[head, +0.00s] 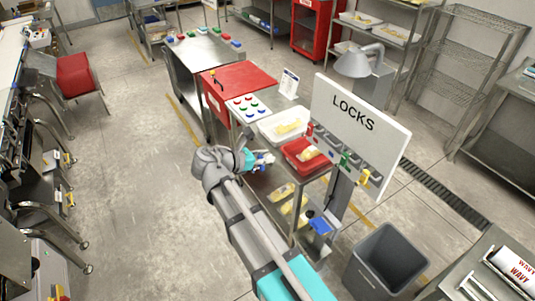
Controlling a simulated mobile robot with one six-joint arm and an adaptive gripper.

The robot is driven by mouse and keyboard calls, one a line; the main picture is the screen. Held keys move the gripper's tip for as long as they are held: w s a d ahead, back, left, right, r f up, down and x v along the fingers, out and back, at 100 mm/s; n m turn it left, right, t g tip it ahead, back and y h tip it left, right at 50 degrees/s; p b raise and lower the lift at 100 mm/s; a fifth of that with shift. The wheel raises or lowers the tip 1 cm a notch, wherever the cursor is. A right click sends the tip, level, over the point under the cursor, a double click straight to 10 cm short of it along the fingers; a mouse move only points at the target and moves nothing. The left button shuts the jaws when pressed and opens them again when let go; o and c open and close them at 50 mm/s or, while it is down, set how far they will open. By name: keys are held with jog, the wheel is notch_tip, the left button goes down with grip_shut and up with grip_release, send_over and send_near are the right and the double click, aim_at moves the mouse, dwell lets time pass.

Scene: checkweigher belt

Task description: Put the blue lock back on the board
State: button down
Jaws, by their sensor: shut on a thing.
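The white board (385,138) marked LOCKS stands on a post right of centre. Along its lower edge hang a red lock (310,129), a green lock (345,159) and a yellow lock (364,176), with dark hooks between them. My gripper (265,160) is left of the board, beside the steel table with trays, and apart from the board. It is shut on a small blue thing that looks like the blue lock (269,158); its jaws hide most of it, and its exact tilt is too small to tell.
A button panel (236,109) and red cabinet are behind. A grey bin (367,284) stands at the lower right.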

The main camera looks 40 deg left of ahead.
aim_at(337, 129)
jog(key=shift+w+d, duration=0.2)
jog(key=shift+w, duration=0.2)
jog(key=shift+w+d, duration=1.55)
jog(key=shift+w, duration=2.3)
jog(key=shift+w+d, duration=1.6)
jog(key=shift+w, duration=2.25)
jog(key=shift+w+d, duration=1.55)
jog(key=shift+w, duration=2.3)
jog(key=shift+w+d, duration=0.1)
jog(key=shift+f+b, duration=0.55)
jog(key=shift+f, duration=0.05)
